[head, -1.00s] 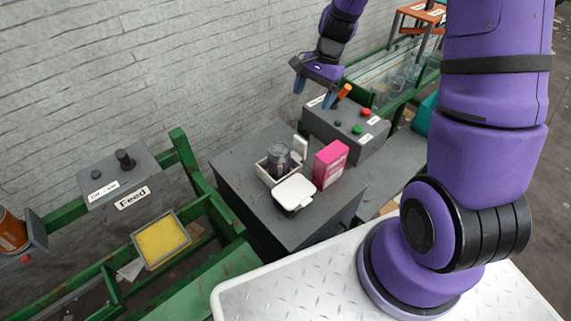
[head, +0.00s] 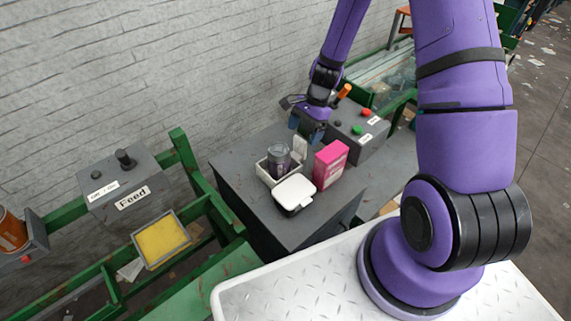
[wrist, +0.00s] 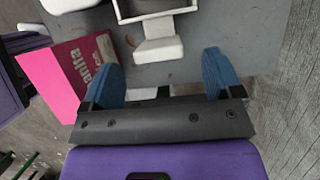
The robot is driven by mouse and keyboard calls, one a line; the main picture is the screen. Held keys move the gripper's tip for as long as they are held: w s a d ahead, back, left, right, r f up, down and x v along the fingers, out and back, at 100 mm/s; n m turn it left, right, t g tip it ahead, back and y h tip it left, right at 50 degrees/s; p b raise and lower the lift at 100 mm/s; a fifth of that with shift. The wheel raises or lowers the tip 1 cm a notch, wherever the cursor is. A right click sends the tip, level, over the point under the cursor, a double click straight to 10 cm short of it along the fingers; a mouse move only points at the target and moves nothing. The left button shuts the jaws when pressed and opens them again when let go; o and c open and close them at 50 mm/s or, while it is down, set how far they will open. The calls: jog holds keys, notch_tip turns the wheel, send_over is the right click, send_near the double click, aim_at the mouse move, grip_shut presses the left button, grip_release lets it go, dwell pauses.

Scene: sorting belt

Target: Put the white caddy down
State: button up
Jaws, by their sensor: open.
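The white caddy (head: 263,176) stands upright on the dark grey stand (head: 245,197), with a dark jar (head: 279,158) inside it. Its raised white end piece (head: 300,147) faces my gripper (head: 303,133). In the wrist view part of the caddy (wrist: 153,9) shows at the top, and its white end piece (wrist: 158,46) lies between and slightly beyond the blue fingertips. My gripper (wrist: 158,62) is open and empty, close to that piece. I cannot tell whether a finger touches it. The caddy's far side is cut off in the wrist view.
A pink box (head: 330,165) stands close to the caddy; it also shows near the left finger (wrist: 68,72). A white-lidded black container (head: 294,193) sits at the caddy's front. A control box with buttons (head: 365,140) is behind. The stand's left part is clear.

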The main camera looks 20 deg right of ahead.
aim_at(300, 143)
jog(key=shift+x, duration=2.15)
jog(key=c, duration=1.4)
